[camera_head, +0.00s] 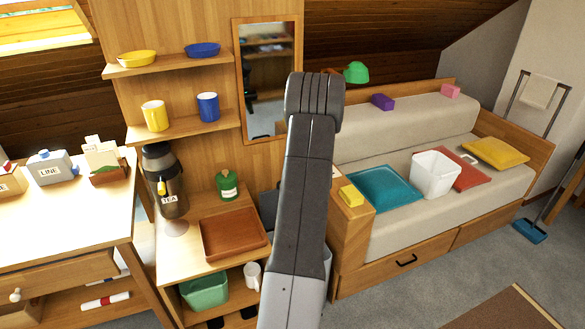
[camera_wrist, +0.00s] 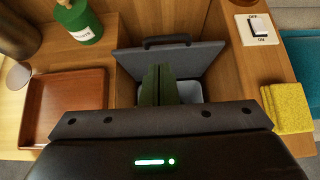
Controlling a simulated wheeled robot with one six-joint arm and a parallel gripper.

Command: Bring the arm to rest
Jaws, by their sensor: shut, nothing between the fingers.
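My gripper (camera_wrist: 158,85) shows in the wrist view as two dark green fingers pressed together, with nothing between them. It hangs in front of a grey lidded bin (camera_wrist: 190,58) that stands in the gap between the shelf unit and the sofa's wooden end. I cannot tell its height above the bin. In the head view my arm rises through the middle of the picture, and the gripper is hidden behind it.
A brown tray (camera_head: 234,234) lies left of the arm, with a green tin (camera_head: 228,186) and a tea dispenser (camera_head: 165,180) behind. A yellow sponge (camera_head: 351,195) sits on the sofa's end, near a switch (camera_wrist: 257,29). A mirror (camera_head: 268,80) hangs behind.

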